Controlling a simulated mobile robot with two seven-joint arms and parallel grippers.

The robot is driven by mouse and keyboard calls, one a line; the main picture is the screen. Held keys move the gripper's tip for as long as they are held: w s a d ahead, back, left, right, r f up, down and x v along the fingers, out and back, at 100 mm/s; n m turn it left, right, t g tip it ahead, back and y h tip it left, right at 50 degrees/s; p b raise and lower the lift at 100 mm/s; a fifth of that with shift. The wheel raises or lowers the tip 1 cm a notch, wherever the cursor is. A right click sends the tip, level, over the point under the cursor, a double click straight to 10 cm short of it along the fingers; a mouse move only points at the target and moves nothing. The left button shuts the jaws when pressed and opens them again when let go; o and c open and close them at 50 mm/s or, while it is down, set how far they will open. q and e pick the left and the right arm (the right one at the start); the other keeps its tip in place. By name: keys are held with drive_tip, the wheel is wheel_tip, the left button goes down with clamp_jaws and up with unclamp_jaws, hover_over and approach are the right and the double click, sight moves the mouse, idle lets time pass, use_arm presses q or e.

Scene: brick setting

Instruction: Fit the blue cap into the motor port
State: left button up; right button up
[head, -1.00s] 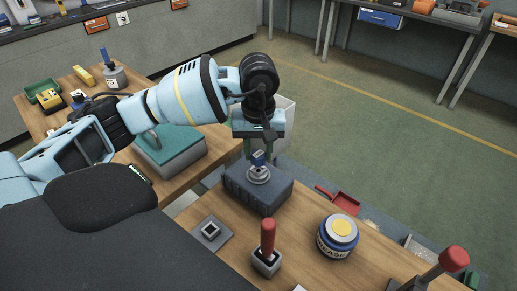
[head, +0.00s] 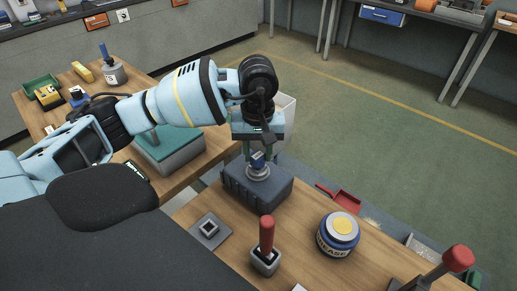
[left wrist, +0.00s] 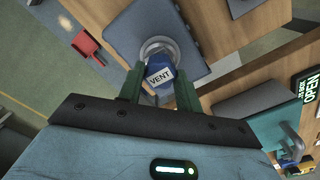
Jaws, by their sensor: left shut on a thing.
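The blue cap (head: 257,160), marked VENT, is held between the green fingers of my left gripper (head: 257,154). The cap also shows in the left wrist view (left wrist: 160,75), between the two fingertips (left wrist: 157,88). The motor (head: 238,186) is a dark blue-grey ribbed block on the bench. Its port is a grey round collar (head: 258,174) on top. The cap is over the collar, and in the wrist view it overlaps the collar's near side (left wrist: 157,44). I cannot tell whether it touches or sits inside. My right gripper is not in view.
A grease tin (head: 338,236), a red-handled tool in a holder (head: 267,262) and a square socket plate (head: 210,231) stand on the near bench. A teal-topped box (head: 170,148) stands left of the motor. A red dustpan (head: 346,200) lies beyond the bench edge.

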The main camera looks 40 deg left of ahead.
use_arm(q)
drive_tip(key=shift+f, duration=0.5)
drive_tip(key=o, duration=1.1)
drive_tip(key=shift+c, duration=0.2)
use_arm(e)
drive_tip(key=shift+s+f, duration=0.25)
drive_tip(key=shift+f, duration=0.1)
use_arm(q)
drive_tip(key=o, duration=0.4)
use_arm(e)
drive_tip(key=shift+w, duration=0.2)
use_arm(q)
drive_tip(key=shift+r, duration=0.1)
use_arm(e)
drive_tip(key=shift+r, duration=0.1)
